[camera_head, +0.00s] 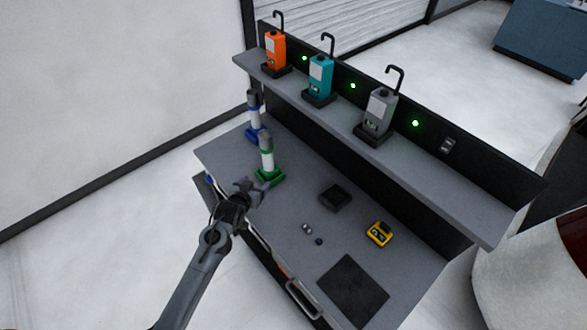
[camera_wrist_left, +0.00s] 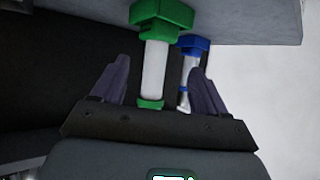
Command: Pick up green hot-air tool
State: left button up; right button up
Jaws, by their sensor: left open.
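The green hot-air tool (camera_head: 267,158), with a white body, green bands and a dark top, stands upright in a green base on the bench, toward its left end. My left gripper (camera_head: 247,187) is beside its base in the head view. In the left wrist view the tool's white body (camera_wrist_left: 154,70) shows between the open fingers of my left gripper (camera_wrist_left: 155,85), with its green base (camera_wrist_left: 162,14) beyond them. I cannot tell whether the fingers touch it. My right gripper is not in view.
A similar blue tool (camera_head: 254,117) stands close behind the green one; it also shows in the wrist view (camera_wrist_left: 190,62). Orange (camera_head: 275,50), teal (camera_head: 320,75) and grey (camera_head: 380,108) hooked devices stand on the shelf above. A black box (camera_head: 335,197) and yellow device (camera_head: 379,234) lie to the right.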

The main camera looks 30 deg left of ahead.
aim_at(266, 163)
pick_arm(q)
jog(key=shift+n+t, duration=0.3)
jog(key=shift+t, duration=0.2)
jog(key=w+b, duration=0.1)
jog(key=w, duration=0.1)
jog(key=w+a, duration=0.1)
jog(key=w, duration=0.2)
jog(key=w+b, duration=0.1)
jog(key=w, duration=0.1)
jog(key=shift+w+a+r+b, duration=0.3)
jog(key=shift+a+r+b, duration=0.05)
jog(key=shift+a, duration=0.05)
jog(key=shift+b+x, duration=0.4)
jog(key=shift+x, duration=3)
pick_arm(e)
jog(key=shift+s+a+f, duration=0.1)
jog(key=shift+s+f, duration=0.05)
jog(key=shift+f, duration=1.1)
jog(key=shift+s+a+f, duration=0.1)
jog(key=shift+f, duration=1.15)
pick_arm(q)
jog(key=shift+s+f, duration=0.15)
jog(key=shift+c, duration=0.2)
grip_shut()
